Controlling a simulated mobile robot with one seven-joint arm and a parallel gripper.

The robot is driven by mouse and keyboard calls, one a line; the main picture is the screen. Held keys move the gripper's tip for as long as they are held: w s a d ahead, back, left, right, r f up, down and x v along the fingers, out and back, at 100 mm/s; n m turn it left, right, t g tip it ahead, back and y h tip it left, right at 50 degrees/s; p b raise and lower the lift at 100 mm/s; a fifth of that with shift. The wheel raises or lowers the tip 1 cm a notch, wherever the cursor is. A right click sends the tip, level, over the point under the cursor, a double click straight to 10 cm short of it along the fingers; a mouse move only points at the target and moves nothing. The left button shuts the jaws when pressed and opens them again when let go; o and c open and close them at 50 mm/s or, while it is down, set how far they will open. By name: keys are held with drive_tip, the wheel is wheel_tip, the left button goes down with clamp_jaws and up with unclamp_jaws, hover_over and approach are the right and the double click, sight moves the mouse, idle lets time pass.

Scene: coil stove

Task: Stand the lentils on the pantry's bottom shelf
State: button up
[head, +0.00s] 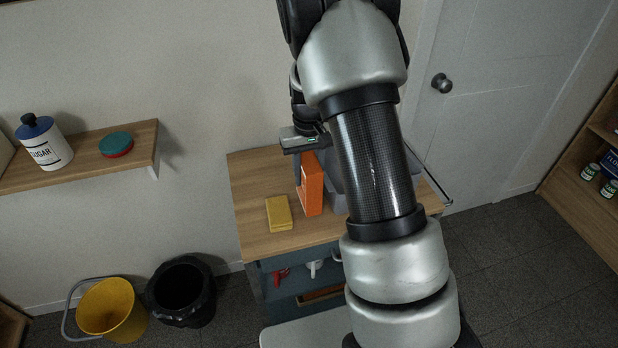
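An orange box (312,184) stands upright on the wooden top of a small cabinet (262,172). A flat yellow block or packet (279,214) lies to its left. No lettering is readable on either, so I cannot tell which, if any, is the lentils. My gripper (306,150) is at the top of the orange box, partly hidden by my arm. Its fingers are not clear, and I cannot tell whether they touch the box. The pantry (575,190) appears to be the wooden shelving at the right edge, only partly in view.
Small labelled tins (590,172) and a blue package sit on the right shelving. A grey item beside the orange box is mostly hidden by my arm. A yellow bucket (112,308) and black bin (181,290) stand at lower left. A closed door (490,110) is behind; floor before it is clear.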

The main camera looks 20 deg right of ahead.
drive_tip(key=shift+w+f, duration=0.1)
drive_tip(key=shift+f, duration=0.9)
drive_tip(key=o, duration=0.8)
drive_tip(key=shift+f, duration=0.2)
drive_tip(key=shift+o, duration=1)
drive_tip(key=shift+r, duration=0.15)
